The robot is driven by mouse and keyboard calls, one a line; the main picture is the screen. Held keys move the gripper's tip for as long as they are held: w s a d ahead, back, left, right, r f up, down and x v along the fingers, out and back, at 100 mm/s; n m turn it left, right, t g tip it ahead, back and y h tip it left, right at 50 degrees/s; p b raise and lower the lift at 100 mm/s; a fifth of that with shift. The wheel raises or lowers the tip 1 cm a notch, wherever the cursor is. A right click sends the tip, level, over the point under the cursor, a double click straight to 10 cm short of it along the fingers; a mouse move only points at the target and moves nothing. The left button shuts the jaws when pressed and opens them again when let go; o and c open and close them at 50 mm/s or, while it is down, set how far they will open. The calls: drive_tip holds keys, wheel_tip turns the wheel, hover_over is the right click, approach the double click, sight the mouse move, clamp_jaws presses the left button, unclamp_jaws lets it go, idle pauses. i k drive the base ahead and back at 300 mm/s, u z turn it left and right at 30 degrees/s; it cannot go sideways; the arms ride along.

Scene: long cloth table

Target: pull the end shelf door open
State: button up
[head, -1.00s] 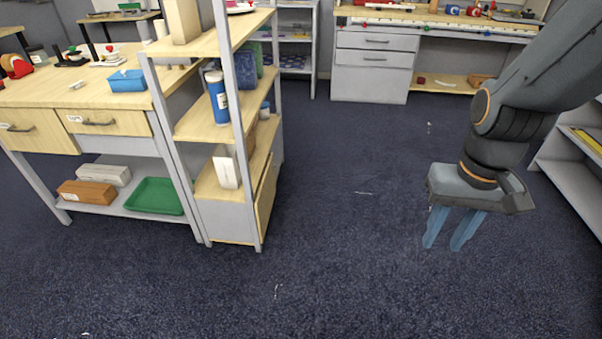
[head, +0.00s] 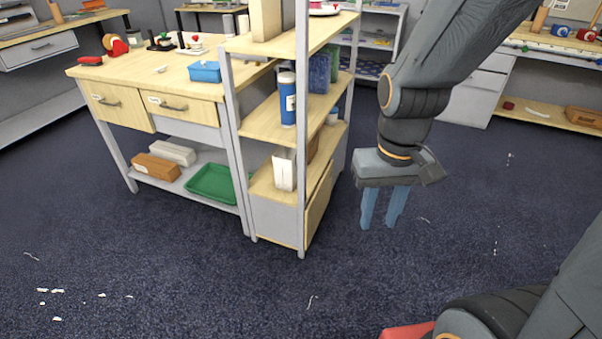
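The end shelf (head: 301,130) is an open-sided unit with grey posts and wooden boards, at the end of the workbench. Its door (head: 319,206) is a light wooden panel low on the shelf's right side, seen at a steep angle. It looks shut or nearly so; I cannot tell exactly, and no handle is clear. My gripper (head: 379,227) hangs with its fingers pointing down to the right of the door, apart from it. Its two blue fingers are spread with an empty gap between them.
The shelf holds a blue bottle (head: 287,98) and a white box (head: 284,170). The workbench (head: 150,84) stands to the left, with a green tray (head: 212,184) underneath. Dark carpet (head: 430,250) is open in front and to the right, with small white scraps.

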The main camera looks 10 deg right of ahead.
sight(317, 206)
drive_tip(key=u, duration=0.25)
drive_tip(key=i, duration=0.7)
drive_tip(key=z, duration=0.5)
drive_tip(key=i, duration=0.7)
drive_tip(key=z, duration=0.6)
